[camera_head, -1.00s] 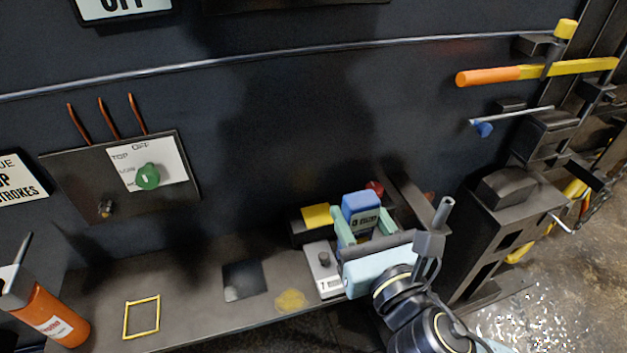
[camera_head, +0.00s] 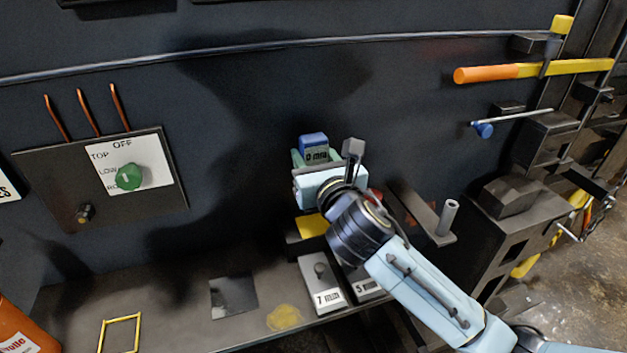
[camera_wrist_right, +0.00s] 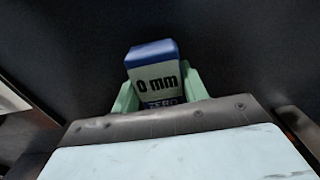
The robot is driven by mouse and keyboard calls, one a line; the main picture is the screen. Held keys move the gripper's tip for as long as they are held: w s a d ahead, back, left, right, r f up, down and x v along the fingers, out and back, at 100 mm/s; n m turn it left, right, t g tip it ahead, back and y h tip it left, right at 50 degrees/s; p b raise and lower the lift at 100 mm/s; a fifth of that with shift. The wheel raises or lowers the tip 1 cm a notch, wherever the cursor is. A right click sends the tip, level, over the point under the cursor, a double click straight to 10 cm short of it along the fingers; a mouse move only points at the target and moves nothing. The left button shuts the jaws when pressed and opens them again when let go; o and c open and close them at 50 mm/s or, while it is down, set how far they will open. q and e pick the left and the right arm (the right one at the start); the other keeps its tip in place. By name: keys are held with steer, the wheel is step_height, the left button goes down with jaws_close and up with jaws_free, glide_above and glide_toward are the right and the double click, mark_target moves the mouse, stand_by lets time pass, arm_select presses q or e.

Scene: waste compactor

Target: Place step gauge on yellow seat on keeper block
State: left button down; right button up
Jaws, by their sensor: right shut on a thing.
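The step gauge (camera_head: 313,143) is a small blue block with a pale label reading "0 mm". It also shows in the right wrist view (camera_wrist_right: 156,72), where the label reads "0 mm" and "ZERO". My right gripper (camera_head: 316,160) is shut on it, one green finger on each side, and holds it in front of the dark wall. The yellow seat (camera_head: 312,224) is a yellow patch on top of the dark keeper block (camera_head: 304,246). The gripper and gauge appear above the seat, and my wrist covers part of the block's right side. My left gripper is not in view.
Grey blocks marked 7 mm (camera_head: 322,288) and 5 mm (camera_head: 366,287) stand before the keeper block. A dark bracket with a grey post (camera_head: 447,217) is to the right. A panel with a green knob (camera_head: 129,177) is at left.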

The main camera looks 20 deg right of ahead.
steer(key=shift+s+f, duration=0.1)
steer(key=shift+f, duration=0.55)
step_height(320, 180, down, 3)
steer(key=shift+r+b, duration=0.15)
steer(key=shift+b, duration=0.5)
steer(key=shift+w+f, duration=0.2)
steer(key=shift+f, duration=0.4)
steer(key=o, duration=1.2)
steer(key=shift+s, duration=0.15)
steer(key=s, duration=1.1)
steer(key=shift+s+d, duration=0.25)
steer(key=shift+s, duration=0.1)
